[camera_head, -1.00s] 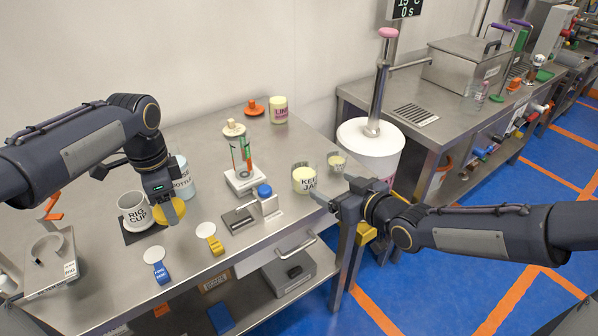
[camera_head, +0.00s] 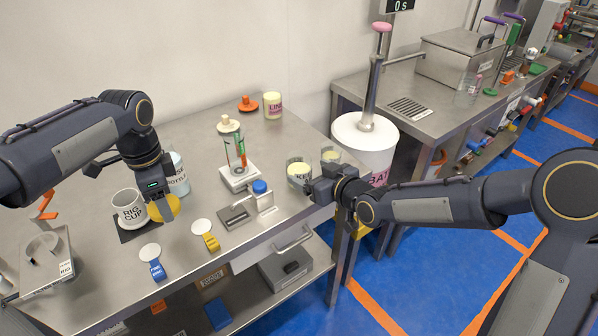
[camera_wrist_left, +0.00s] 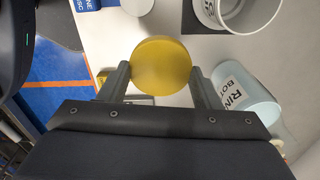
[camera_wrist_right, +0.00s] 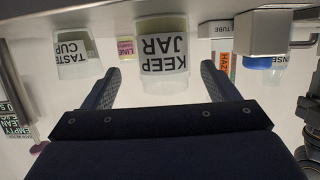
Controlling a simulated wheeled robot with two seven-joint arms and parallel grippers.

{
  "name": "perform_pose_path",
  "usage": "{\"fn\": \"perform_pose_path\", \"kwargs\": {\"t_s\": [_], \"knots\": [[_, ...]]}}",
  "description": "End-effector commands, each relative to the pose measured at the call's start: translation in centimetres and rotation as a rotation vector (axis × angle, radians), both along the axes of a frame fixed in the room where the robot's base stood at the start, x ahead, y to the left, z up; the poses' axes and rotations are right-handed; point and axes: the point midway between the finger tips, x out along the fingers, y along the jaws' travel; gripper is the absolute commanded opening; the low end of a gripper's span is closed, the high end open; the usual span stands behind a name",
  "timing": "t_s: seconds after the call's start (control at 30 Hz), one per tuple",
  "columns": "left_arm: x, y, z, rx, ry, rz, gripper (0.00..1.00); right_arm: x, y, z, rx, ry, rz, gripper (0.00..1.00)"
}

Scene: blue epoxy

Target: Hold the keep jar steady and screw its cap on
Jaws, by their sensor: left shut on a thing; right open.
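The keep jar (camera_head: 298,173) is a clear jar with pale contents and a black-lettered label, upright near the table's right edge. In the right wrist view the jar (camera_wrist_right: 165,58) stands ahead of and between the fingertips, not visibly gripped. My right gripper (camera_head: 313,184) is open beside the jar, and its fingers (camera_wrist_right: 161,72) are apart. The yellow round cap (camera_head: 165,208) is in my left gripper (camera_head: 168,212), next to the rig cup. In the left wrist view the fingers (camera_wrist_left: 160,78) are on either side of the cap (camera_wrist_left: 161,62). I cannot tell its height over the table.
The rig cup (camera_head: 129,210) and rinse bottle (camera_head: 178,176) stand by the left gripper. The tasting cup (camera_head: 330,155) is just behind the keep jar. A tube stand (camera_head: 238,178) and a blue-capped block (camera_head: 260,188) sit between the arms.

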Motion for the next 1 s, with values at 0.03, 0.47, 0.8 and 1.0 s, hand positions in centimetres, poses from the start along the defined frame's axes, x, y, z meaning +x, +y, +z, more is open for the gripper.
{"fn": "perform_pose_path", "kwargs": {"t_s": [0.03,0.47,0.8,1.0], "knots": [[0.0,0.0,0.1,0.000,0.000,0.000,0.37,0.2,0.2,0.0,0.000,0.000,0.001,0.81],[0.0,0.0,1.0,0.000,0.000,0.000,0.37,3.7,3.3,-1.4,0.000,0.001,0.001,0.81],[0.0,0.0,1.0,0.000,0.000,0.000,0.37,3.7,3.3,-1.4,0.000,0.000,0.000,0.78],[0.0,0.0,1.0,0.000,0.000,0.000,0.37,3.7,3.3,-1.4,0.000,0.000,0.000,0.52]]}}
